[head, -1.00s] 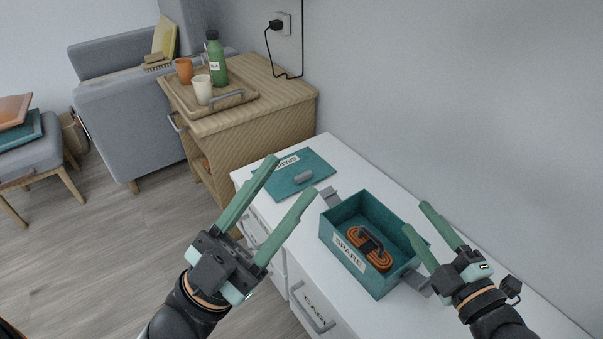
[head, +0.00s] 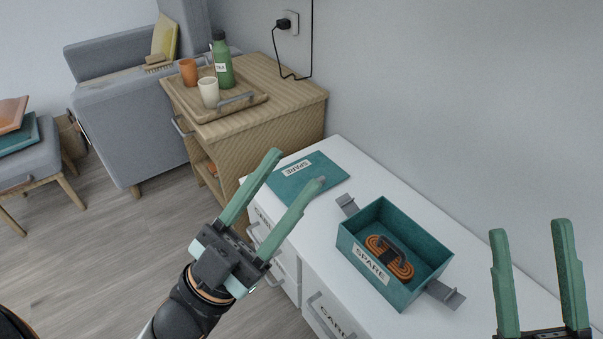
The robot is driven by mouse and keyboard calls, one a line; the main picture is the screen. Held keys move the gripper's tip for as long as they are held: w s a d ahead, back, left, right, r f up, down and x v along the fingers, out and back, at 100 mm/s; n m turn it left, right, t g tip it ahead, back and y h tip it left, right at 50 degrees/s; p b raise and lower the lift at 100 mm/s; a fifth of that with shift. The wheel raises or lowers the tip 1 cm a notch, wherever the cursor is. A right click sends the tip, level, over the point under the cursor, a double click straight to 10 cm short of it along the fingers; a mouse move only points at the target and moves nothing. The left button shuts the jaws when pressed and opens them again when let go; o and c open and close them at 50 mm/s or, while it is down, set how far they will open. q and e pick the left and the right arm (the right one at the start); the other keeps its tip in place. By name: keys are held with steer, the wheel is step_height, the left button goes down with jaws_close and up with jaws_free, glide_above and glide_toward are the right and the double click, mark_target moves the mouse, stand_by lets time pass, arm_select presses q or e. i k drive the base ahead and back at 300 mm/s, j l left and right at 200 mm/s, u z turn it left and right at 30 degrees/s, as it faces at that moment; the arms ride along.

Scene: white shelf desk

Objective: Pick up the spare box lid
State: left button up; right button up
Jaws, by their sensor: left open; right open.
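The spare box lid (head: 308,170) is a flat teal panel with a white "SPARE" label. It lies on the far end of the white desk top, and its handle is mostly hidden behind a finger of my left gripper. My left gripper (head: 294,168) is open and empty, its fingertips in front of the lid in the picture; I cannot tell whether they touch it. The teal spare box (head: 352,228) stands open on the desk with a coiled orange cable (head: 388,256) inside. My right gripper (head: 530,230) is open and empty, to the right of the box.
A wooden cabinet (head: 262,131) stands beyond the desk and carries a tray (head: 262,99) with a green bottle (head: 221,60) and two cups. The wall (head: 450,90) runs along the desk's back edge. Desk top (head: 435,226) behind the box is clear.

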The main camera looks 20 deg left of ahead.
mark_target(288, 182)
steer(key=i+j+z, duration=0.25)
steer(key=j, duration=1.15)
steer(key=j+z, duration=0.25)
steer(key=j, duration=1.1)
steer(key=i+j+z, duration=0.15)
steer(key=i+j, duration=0.3)
